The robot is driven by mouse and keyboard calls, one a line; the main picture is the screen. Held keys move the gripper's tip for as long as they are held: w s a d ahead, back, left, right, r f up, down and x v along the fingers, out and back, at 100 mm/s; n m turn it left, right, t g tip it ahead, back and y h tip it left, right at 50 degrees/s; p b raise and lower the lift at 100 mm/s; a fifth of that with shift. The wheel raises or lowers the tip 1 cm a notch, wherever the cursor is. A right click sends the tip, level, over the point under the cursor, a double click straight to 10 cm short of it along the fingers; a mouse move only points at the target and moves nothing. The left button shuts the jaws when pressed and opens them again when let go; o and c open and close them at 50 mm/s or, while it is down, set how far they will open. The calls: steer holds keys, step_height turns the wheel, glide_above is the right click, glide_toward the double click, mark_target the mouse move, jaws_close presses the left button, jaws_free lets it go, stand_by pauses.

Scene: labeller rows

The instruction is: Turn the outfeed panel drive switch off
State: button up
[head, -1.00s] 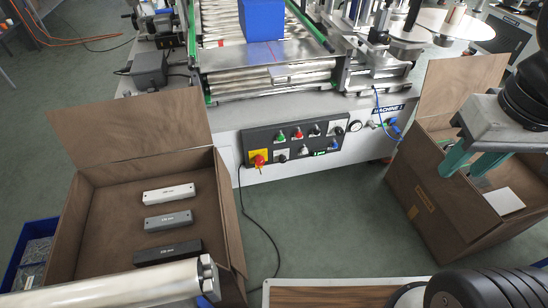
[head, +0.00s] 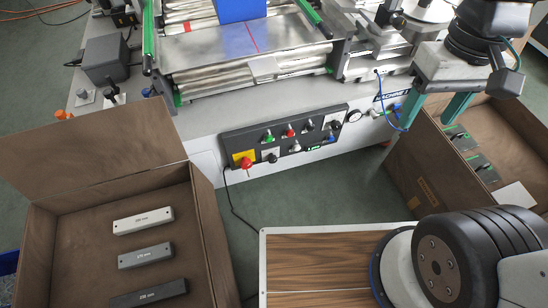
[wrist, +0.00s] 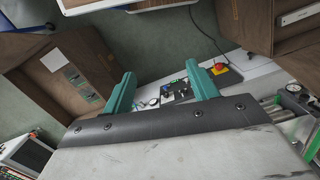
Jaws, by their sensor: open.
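A dark control panel (head: 283,137) is on the front of the machine, with several small knobs and switches, among them a green one (head: 268,138), a red one (head: 290,131) and a black one (head: 308,126). A red emergency button on yellow (head: 244,161) is at its left end. I cannot read the switch labels or settings. My gripper (head: 432,112) is open and empty, right of the panel and apart from it, above the right box's near edge. In the wrist view the panel (wrist: 178,92) shows between the teal fingers, farther off, partly hidden by one finger.
An open brown box (head: 205,235) with several labelled bars stands at the left. Another brown box (head: 425,185) stands below my gripper. A gauge (head: 354,116) and blue hose (head: 390,122) are right of the panel. Green floor is free before the machine.

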steer(key=w+a+f+n+g, duration=0.1)
steer(key=w+a+f, duration=0.3)
steer(key=w+f, duration=0.3)
steer(key=w+a+f+n+g, duration=0.1)
steer(key=w+a+f, duration=0.35)
steer(key=f, duration=0.35)
steer(key=t+y, duration=0.3)
steer(key=t, duration=1)
glide_toward(273, 161)
steer(key=s+d+f, duration=0.2)
steer(key=s+f, duration=0.1)
steer(key=f, duration=0.5)
steer(key=w+a+t, duration=0.1)
steer(key=w, duration=0.2)
steer(key=w+a+r+t, duration=0.1)
steer(key=w, duration=0.2)
steer(key=w+a+r+t, duration=0.1)
steer(key=w+a, duration=0.1)
steer(key=w, duration=0.2)
steer(key=shift+w+r+y, duration=0.1)
steer(key=shift+r+y, duration=0.05)
steer(key=shift+y, duration=0.25)
